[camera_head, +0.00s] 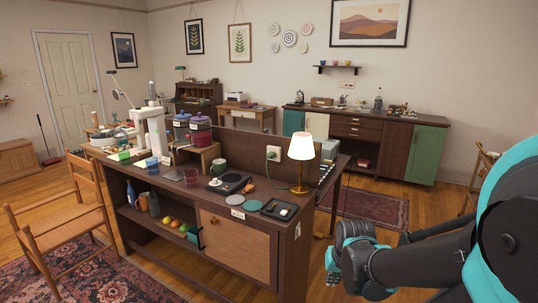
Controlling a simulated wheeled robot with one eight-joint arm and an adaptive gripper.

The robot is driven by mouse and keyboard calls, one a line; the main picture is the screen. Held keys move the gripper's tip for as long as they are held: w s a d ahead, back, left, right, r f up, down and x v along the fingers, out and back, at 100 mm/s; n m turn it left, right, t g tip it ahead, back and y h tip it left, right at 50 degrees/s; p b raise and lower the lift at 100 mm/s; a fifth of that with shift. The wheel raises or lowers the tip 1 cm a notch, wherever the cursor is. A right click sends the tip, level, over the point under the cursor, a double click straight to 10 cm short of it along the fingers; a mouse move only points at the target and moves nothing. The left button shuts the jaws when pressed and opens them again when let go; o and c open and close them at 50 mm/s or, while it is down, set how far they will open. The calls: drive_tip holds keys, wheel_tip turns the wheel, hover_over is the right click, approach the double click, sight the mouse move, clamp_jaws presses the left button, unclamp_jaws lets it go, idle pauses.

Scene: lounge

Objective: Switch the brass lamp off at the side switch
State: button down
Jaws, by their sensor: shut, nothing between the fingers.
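The brass lamp (299,189) stands upright on the right end of the dark wooden counter. Its cream shade (301,147) looks bright and lit. A small pale plate (298,230) is on the counter's right end face, below the lamp; it is too small to tell whether it is a switch. A socket plate (273,153) with a green plug or knob is on the raised back panel, left of the lamp. My gripper (334,270) is shut and empty, low beside the counter's right end and apart from it. The fingertips are small and partly unclear.
A black tray (278,209), two round coasters and a black device (230,183) lie near the lamp on the counter (213,211). A wooden chair (65,205) stands at the left. Open floor and a red rug (372,207) lie right of the counter.

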drive_tip(key=w+r+m+y, duration=0.2)
drive_tip(key=w+m+y, duration=0.1)
drive_tip(key=w+m, duration=0.95)
drive_tip(key=m+y, duration=0.3)
drive_tip(key=m, duration=0.7)
approach(299, 231)
drive_tip(key=s+d+r, duration=0.1)
drive_tip(key=s+d, duration=0.2)
drive_tip(key=d, duration=0.3)
drive_tip(key=w+a+r+x, duration=0.1)
drive_tip(key=x, duration=1.1)
drive_tip(key=shift+w+a, duration=0.15)
drive_tip(key=shift+a, duration=0.45)
